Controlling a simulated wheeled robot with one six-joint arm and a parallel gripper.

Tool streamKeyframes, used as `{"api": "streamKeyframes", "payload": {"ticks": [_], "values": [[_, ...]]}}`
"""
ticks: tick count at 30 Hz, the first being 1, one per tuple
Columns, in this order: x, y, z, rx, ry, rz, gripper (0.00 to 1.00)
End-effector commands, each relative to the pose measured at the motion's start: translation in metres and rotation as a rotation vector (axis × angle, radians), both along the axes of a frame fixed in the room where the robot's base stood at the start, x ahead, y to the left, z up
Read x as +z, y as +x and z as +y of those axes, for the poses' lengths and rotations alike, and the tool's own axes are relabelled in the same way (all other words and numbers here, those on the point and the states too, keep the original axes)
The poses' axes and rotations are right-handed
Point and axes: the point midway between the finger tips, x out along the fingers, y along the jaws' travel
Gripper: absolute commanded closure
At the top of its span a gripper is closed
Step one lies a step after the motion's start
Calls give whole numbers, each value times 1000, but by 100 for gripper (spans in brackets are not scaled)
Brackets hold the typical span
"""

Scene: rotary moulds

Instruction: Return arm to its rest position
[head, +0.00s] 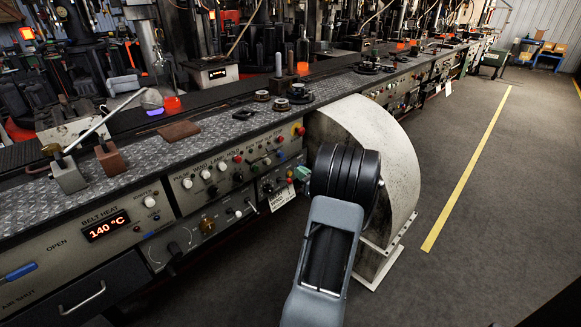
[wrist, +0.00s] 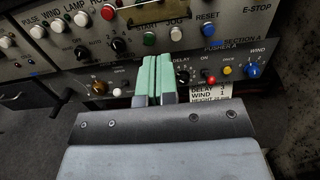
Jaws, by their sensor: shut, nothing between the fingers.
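My gripper shows in the wrist view with its two pale green fingers (wrist: 153,80) pressed together and nothing between them. It is in front of the control panel (wrist: 120,68), near the labels for a delay and a wind control. In the head view, my gripper (head: 304,175) is small and partly hidden behind my dark arm joint. My arm reaches up from the bottom of the view, and its joint stands in front of the pale curved housing.
The long control bench (head: 150,150) with knobs, buttons and a 140 °C display (head: 106,226) runs along the left. A pale curved housing (head: 392,150) stands right of the panel. Open grey floor with a yellow line (head: 468,165) lies to the right.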

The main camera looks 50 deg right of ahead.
Motion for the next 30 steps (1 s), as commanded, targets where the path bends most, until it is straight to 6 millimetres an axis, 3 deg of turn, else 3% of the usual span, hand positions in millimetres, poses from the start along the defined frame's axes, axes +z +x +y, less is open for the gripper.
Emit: {"api": "streamKeyframes", "payload": {"ticks": [6,14,17,20,22,26,30], "values": [[1,-17,1,1,0,0,100],[0,-19,3,3,-10,2,100],[-11,-18,8,27,-72,61,100],[-39,-22,32,134,-150,192,100],[-51,-28,59,262,-254,303,100],[-37,-32,139,641,-571,488,100],[0,-49,216,1107,-1033,594,100]]}}
